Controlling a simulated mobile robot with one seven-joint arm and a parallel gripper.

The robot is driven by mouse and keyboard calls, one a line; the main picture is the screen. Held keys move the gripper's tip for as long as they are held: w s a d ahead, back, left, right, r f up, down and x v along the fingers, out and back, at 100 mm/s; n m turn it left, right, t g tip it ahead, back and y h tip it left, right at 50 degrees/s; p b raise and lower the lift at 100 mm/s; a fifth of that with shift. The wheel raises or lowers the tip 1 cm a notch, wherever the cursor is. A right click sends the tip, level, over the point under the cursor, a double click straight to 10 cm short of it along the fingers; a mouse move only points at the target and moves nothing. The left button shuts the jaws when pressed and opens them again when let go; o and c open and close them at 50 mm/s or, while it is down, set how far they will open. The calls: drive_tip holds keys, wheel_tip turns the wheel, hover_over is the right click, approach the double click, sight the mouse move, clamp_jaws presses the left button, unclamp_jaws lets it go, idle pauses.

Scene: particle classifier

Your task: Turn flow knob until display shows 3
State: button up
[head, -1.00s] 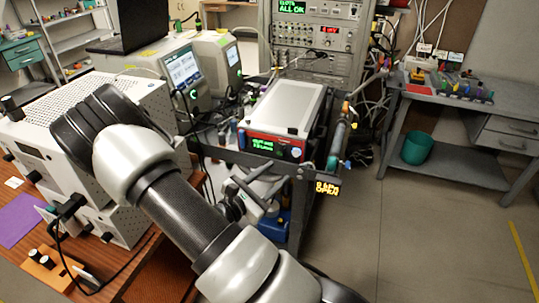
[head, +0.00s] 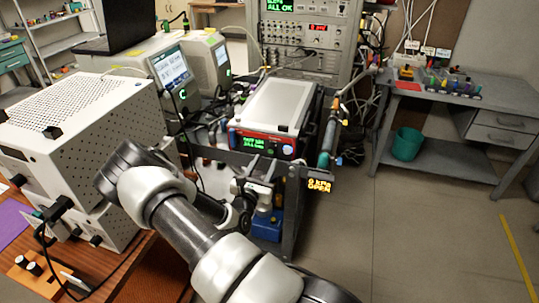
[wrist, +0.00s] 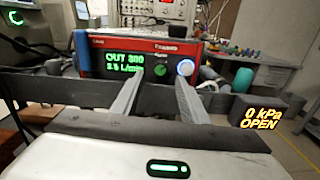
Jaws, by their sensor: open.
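A red-and-blue-fronted device (head: 275,115) with a silver top sits on the grey cart and shows in the wrist view (wrist: 95,45). Its green display (wrist: 124,64) reads "OUT 300" above a blurred L/min figure that I cannot read surely. Right of the display are a green round control (wrist: 160,69) and a white knob with a blue glow (wrist: 185,67). I cannot tell which of them is the flow knob. My gripper (wrist: 159,74) is open and empty. Its fingers point at the panel and frame the green control in the picture, with the right fingertip near the glowing knob. No contact shows.
A dark cart rail (wrist: 60,88) crosses below the device. A small box reading "0 kPa OPEN" (wrist: 262,119) hangs at its right. A white perforated instrument (head: 75,115) stands left of my arm. Floor (head: 410,220) is clear at right.

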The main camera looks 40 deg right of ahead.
sight(271, 152)
drive_tip(key=x, duration=0.6)
clamp_jaws()
drive_tip(key=shift+s, duration=0.1)
drive_tip(key=n+p, duration=0.1)
drive_tip(key=n, duration=0.2)
drive_tip(key=shift+n+p, duration=0.55)
drive_tip(key=shift+n, duration=0.85)
